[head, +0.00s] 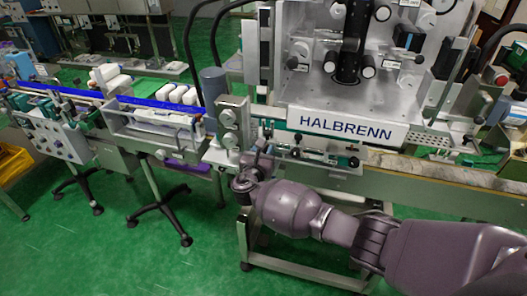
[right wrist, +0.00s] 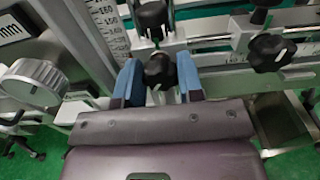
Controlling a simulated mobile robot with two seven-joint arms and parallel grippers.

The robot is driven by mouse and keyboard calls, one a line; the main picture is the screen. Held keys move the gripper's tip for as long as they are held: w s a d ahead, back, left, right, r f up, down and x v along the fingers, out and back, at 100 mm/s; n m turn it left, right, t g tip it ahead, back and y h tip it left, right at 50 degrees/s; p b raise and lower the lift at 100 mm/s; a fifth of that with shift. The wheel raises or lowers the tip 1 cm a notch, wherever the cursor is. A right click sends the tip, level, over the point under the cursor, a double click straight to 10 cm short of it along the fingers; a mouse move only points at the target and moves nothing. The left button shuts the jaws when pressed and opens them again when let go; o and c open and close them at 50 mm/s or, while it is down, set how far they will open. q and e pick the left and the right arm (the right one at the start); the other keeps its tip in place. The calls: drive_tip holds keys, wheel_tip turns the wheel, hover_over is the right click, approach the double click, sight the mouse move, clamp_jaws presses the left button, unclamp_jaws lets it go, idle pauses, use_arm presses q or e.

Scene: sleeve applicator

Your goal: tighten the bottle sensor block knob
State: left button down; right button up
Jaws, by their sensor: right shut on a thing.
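My right gripper (right wrist: 158,80) has its two blue-padded fingers on either side of a small black knob (right wrist: 159,70) in the right wrist view. It is shut on this knob, which sits on a metal block in front of a rail. In the head view my right gripper (head: 259,163) reaches up to the machine's front, left of the HALBRENN plate. The gripped knob is too small and covered to make out there. I cannot read a label naming the knob. My left gripper is not in view.
Another black knob (right wrist: 152,17) stands just beyond the gripped one, beside a printed scale (right wrist: 108,22). A black star knob (right wrist: 272,52) is to the right, and a silver knurled dial (right wrist: 35,80) to the left. The HALBRENN plate (head: 347,124) and conveyor (head: 440,175) are close by.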

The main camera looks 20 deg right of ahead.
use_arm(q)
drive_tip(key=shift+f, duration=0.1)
use_arm(e)
drive_tip(key=m+b, duration=0.1)
drive_tip(key=m, duration=0.3)
drive_tip(key=shift+f+b, duration=0.15)
drive_tip(key=shift+b, duration=0.25)
drive_tip(key=m+b, duration=0.2)
drive_tip(key=m, duration=0.1)
drive_tip(key=shift+m, duration=0.3)
drive_tip(key=m+b, duration=0.2)
drive_tip(key=m, duration=0.1)
drive_tip(key=shift+f+m, duration=0.1)
drive_tip(key=shift+m, duration=0.2)
use_arm(q)
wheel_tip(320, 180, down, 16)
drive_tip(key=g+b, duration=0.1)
drive_tip(key=b, duration=0.9)
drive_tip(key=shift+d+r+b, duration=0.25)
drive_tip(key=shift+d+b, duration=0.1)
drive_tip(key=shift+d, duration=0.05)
use_arm(e)
drive_tip(key=shift+m, duration=8.7)
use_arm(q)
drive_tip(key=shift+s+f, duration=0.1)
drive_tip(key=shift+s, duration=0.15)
